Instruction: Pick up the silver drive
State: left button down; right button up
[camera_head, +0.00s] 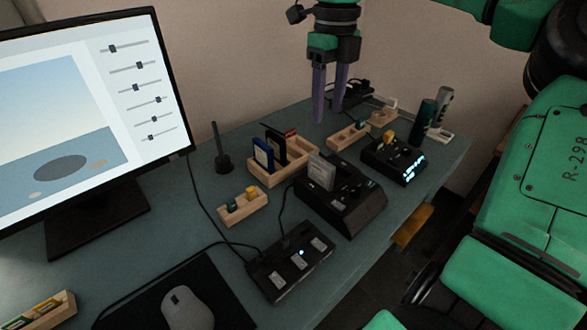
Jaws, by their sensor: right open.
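The silver drive (321,172) appears to be the grey, flat piece standing upright in a slot of the black dock (352,214), near the middle of the table. Its lower end is hidden in the dock. My right gripper (329,114) points down above the back of the table, its two purple-grey fingers apart with nothing between them. In the picture it is above the drive and clear of it. My left gripper is not in view.
A wooden rack (281,166) with upright cards stands just left of the dock. A smaller black device (394,160) with lit buttons is to its right, and a black hub (289,267) with cables is in front. A monitor (85,110) fills the left.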

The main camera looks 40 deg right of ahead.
send_over(322, 160)
jog(key=s, duration=0.1)
notch_tip(322, 160, down, 6)
jog(key=shift+r+b, duration=0.2)
jog(key=shift+b, duration=0.25)
jog(key=f, duration=0.8)
jog(key=shift+w, duration=0.4)
jog(key=shift+f, duration=0.15)
jog(key=c, duration=0.7)
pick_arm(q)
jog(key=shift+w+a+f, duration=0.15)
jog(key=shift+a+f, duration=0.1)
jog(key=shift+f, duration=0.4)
pick_arm(e)
grip_shut()
